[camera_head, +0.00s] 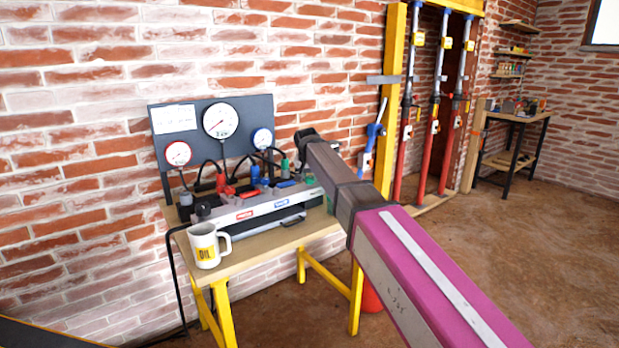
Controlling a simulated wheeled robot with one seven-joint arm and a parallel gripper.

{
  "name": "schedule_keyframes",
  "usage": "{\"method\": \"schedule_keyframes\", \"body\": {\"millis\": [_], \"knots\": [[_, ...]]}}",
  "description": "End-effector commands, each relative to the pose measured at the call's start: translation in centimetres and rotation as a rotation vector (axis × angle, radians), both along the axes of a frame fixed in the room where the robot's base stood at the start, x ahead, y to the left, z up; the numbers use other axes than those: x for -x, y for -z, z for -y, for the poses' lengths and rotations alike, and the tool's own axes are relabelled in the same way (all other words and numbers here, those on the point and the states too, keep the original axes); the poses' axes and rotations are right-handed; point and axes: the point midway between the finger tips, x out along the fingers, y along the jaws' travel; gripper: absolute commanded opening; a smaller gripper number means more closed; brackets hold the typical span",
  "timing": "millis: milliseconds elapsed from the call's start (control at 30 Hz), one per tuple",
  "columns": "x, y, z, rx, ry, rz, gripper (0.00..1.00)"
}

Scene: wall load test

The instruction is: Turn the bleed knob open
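A hydraulic manifold (262,208) lies on a small wooden-topped table, with red, blue and green fittings and hoses on top. A black round knob (203,209) sits at its left end; I cannot tell for certain that this is the bleed knob. How far it is turned cannot be read. My gripper (303,138) is at the far end of my arm, above and behind the manifold's right end, well to the right of the black knob. Its fingers are small, dark and partly hidden by the arm, so their opening does not show. My arm also hides things behind it.
A white OIL mug (207,246) stands at the table's (262,243) front left, close to the black knob. A gauge panel (245,110) with three dials rises behind the manifold. A yellow frame (390,100) with red props stands to the right. Open floor (530,240) lies at right.

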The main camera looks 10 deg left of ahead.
Motion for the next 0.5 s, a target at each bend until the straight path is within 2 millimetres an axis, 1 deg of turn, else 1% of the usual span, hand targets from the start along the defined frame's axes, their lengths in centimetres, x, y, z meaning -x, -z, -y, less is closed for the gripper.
{"method": "schedule_keyframes", "body": {"millis": [267,500], "knots": [[0.02,-0.02,0.01,-0.001,-0.024,0.000,0.14],[0.02,-0.03,0.11,-0.001,-0.139,0.000,0.14]]}}
